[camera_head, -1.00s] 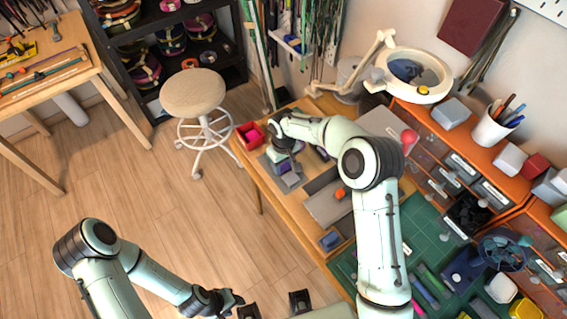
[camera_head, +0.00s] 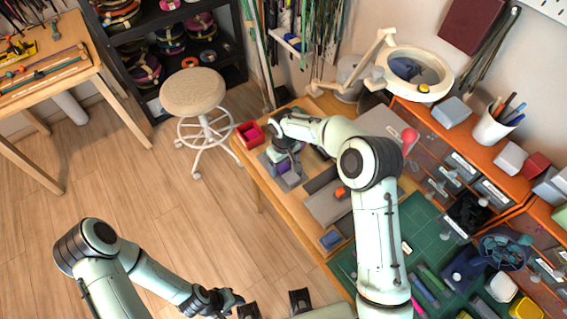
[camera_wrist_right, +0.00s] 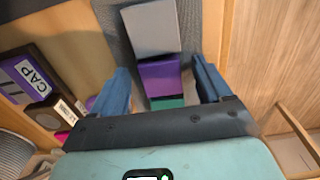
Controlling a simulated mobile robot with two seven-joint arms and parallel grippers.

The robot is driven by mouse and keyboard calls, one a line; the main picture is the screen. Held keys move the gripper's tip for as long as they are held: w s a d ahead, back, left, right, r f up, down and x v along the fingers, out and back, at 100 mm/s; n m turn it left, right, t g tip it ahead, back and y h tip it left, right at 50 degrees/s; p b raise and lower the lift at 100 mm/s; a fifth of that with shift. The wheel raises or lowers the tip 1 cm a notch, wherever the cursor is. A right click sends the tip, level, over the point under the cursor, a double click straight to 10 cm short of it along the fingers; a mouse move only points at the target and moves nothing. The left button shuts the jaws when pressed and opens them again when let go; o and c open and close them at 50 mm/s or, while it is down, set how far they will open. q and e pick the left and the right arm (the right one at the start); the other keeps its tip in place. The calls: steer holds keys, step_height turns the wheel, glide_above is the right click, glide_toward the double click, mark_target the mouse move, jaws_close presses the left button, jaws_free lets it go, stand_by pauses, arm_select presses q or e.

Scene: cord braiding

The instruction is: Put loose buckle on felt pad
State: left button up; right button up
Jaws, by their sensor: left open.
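My right gripper (camera_wrist_right: 163,92) points down over a dark grey surface (camera_wrist_right: 113,28) at the table's left end. Its two blue fingers stand apart, with a purple block (camera_wrist_right: 160,78) and a teal piece (camera_wrist_right: 167,103) between them in view. A grey block (camera_wrist_right: 152,28) lies just beyond. In the head view the right gripper (camera_head: 287,160) is mostly hidden by its own wrist. A flat grey pad (camera_head: 322,208) lies mid-table with a small orange piece (camera_head: 340,192) at its edge. I cannot tell which piece is the buckle. My left gripper (camera_head: 232,300) is open and empty, away from the table.
A red bin (camera_head: 249,135) stands at the table's left corner. A magnifier lamp (camera_head: 413,75) and orange drawers (camera_head: 440,150) line the back. A stool (camera_head: 193,92) stands beyond the table.

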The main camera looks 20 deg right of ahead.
step_height(320, 180, up, 13)
steer(key=shift+r+p, duration=0.2)
steer(key=shift+p, duration=0.15)
stand_by(0.3)
